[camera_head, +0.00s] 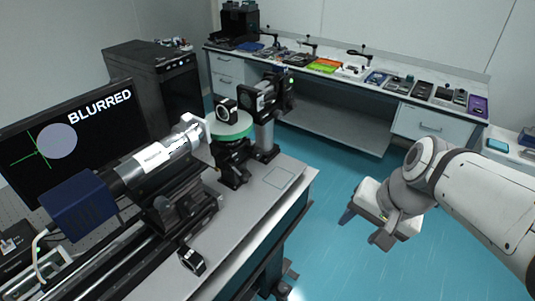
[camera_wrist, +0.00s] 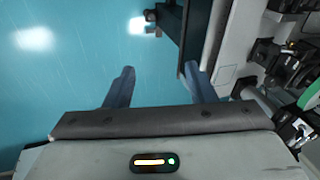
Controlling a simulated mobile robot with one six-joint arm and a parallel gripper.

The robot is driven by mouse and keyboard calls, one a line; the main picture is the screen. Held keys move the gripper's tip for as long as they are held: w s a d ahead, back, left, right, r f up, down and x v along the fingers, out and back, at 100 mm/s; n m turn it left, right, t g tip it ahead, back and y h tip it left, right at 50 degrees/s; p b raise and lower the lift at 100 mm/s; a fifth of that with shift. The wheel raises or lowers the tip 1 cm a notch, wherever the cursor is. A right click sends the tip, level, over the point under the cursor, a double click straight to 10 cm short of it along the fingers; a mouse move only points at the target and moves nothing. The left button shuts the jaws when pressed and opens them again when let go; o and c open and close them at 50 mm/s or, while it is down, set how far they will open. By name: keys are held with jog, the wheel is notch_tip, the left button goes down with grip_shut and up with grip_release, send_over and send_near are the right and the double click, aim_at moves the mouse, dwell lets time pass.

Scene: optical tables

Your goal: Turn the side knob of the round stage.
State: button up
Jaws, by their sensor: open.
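The round stage (camera_head: 232,126) has a pale green top and a black mount, and stands on the optical table beyond the camera barrel. A small black ring-shaped part stands on its top. Its side knob cannot be made out clearly in the head view. In the wrist view, part of the green stage (camera_wrist: 309,92) shows at the right edge, with dark and silver parts beside it. My gripper (camera_head: 362,228) is open and empty, to the right of the table and well apart from the stage. Its two blue-grey fingers (camera_wrist: 160,72) are spread above the floor in the wrist view.
A monitor (camera_head: 70,150) at left reads "BLURRED". A camera with a silver lens barrel (camera_head: 165,155) lies on a rail before the stage. A black optic mount (camera_head: 268,98) stands behind it. The blue floor (camera_head: 335,200) between table and back bench is clear.

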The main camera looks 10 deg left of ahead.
jog(key=w+a+f+m+y+b, duration=0.2)
jog(key=w+a+f+m+y, duration=0.1)
jog(key=w+a+m, duration=0.4)
jog(key=w+a+f+m+t+y+b, duration=0.1)
jog(key=w+a+f+m+y+b, duration=0.2)
jog(key=w+a+f+m, duration=0.3)
jog(key=w+a+f+m+y+b, duration=0.3)
jog(key=w+a+f+m+y, duration=0.1)
jog(key=w+a+m, duration=0.3)
jog(key=shift+w+a+f+m, duration=0.2)
jog(key=shift+w+a, duration=0.5)
jog(key=shift+w, duration=0.05)
jog(key=shift+w+a+f+m, duration=0.15)
jog(key=shift+w+a+m, duration=0.05)
jog(key=shift+w+a, duration=0.55)
jog(key=shift+t, duration=0.3)
jog(key=p+x, duration=0.1)
jog(key=x, duration=0.6)
jog(key=shift+w+a, duration=0.1)
jog(key=shift+a, duration=0.05)
jog(key=shift+c, duration=0.4)
jog(key=c, duration=0.9)
